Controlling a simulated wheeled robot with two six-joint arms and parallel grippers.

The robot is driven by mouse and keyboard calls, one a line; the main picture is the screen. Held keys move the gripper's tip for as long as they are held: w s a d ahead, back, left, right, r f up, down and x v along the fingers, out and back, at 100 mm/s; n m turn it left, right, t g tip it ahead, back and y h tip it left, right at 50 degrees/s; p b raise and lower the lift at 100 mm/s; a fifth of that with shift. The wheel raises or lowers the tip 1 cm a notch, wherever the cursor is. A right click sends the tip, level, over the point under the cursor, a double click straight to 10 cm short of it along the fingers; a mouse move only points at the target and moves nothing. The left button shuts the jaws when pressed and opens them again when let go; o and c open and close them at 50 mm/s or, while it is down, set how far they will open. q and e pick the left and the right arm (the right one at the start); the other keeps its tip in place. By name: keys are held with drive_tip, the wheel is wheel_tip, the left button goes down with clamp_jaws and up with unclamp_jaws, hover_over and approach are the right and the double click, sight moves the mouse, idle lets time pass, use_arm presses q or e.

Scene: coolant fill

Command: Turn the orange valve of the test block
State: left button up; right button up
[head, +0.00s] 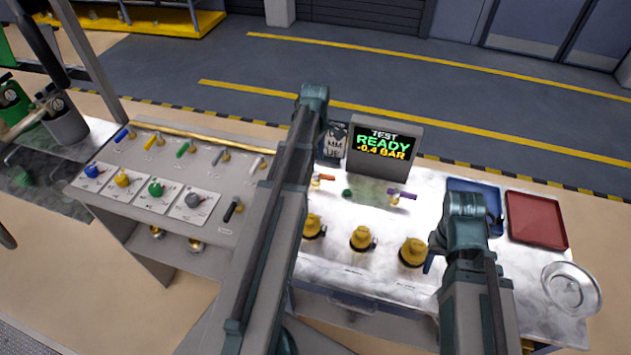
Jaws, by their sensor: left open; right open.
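A small valve with an orange lever (325,178) stands at the back of the bright worktop (385,222), just right of my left arm. Its lever lies roughly sideways. A green knob (347,193) and a valve with a purple lever (404,195) stand to its right. Behind them a grey display (385,149) reads "TEST READY -0.4 BAR". My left arm crosses the middle of the view, and my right arm stands in front of the blue tray. I cannot make out the fingertips of either gripper; my arms hide part of the worktop.
Yellow fittings (361,239) stand along the worktop's front. A blue tray (489,187), a red tray (537,219) and a round metal dish (571,288) are at the right. At the left, a sloped panel (142,208) carries coloured levers and knobs.

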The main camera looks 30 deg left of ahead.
sight(315, 172)
use_arm(q)
wheel_tip(315, 172, down, 8)
drive_tip(key=b, duration=0.7)
clamp_jaws()
